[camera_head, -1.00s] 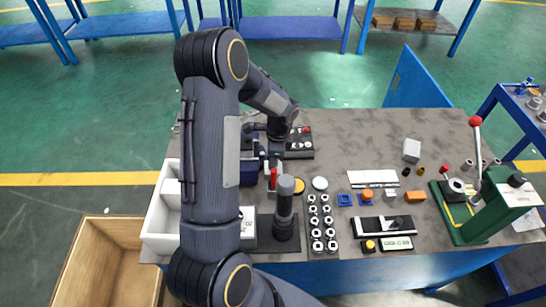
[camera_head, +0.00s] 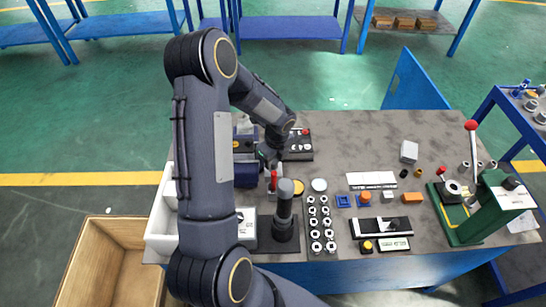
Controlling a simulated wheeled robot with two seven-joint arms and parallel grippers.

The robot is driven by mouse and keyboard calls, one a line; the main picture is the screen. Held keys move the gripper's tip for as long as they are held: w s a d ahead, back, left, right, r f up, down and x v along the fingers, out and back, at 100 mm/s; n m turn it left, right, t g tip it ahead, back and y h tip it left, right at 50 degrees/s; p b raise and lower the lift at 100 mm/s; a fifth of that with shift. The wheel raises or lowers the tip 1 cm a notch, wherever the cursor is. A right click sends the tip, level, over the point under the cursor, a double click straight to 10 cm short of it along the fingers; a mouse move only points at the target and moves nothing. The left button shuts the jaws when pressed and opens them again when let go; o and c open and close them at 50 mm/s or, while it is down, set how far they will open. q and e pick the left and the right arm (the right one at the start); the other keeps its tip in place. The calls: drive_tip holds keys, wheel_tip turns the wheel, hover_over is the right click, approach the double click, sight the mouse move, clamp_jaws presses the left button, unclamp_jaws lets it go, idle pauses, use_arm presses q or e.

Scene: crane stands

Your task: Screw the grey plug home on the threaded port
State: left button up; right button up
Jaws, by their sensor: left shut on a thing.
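My left arm comes in over the left part of the workbench. Its gripper (camera_head: 264,160) points down at the back left, beside a dark blue block-like fixture (camera_head: 246,174). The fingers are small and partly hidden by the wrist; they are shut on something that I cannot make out. I cannot pick out the grey plug or the threaded port; the arm and wrist cover part of that area. My right gripper is not in view.
A red-topped part (camera_head: 273,180) and a dark upright post (camera_head: 284,210) stand close to the gripper. A rack of several ringed parts (camera_head: 315,222), a white tray (camera_head: 160,225) and a green lever press (camera_head: 485,205) are on the bench.

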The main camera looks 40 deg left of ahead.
use_arm(q)
drive_tip(key=shift+m, duration=0.5)
drive_tip(key=m+p, duration=0.1)
drive_tip(key=m, duration=0.1)
drive_tip(key=m+p, duration=0.1)
drive_tip(key=shift+r+t+p, duration=0.25)
drive_tip(key=shift+t+p, duration=0.05)
drive_tip(key=shift+f+m+p, duration=0.2)
drive_tip(key=shift+m+p, duration=0.1)
drive_tip(key=shift+m, duration=0.7)
drive_tip(key=o, duration=0.9)
drive_tip(key=shift+c, duration=0.5)
drive_tip(key=shift+f, duration=0.1)
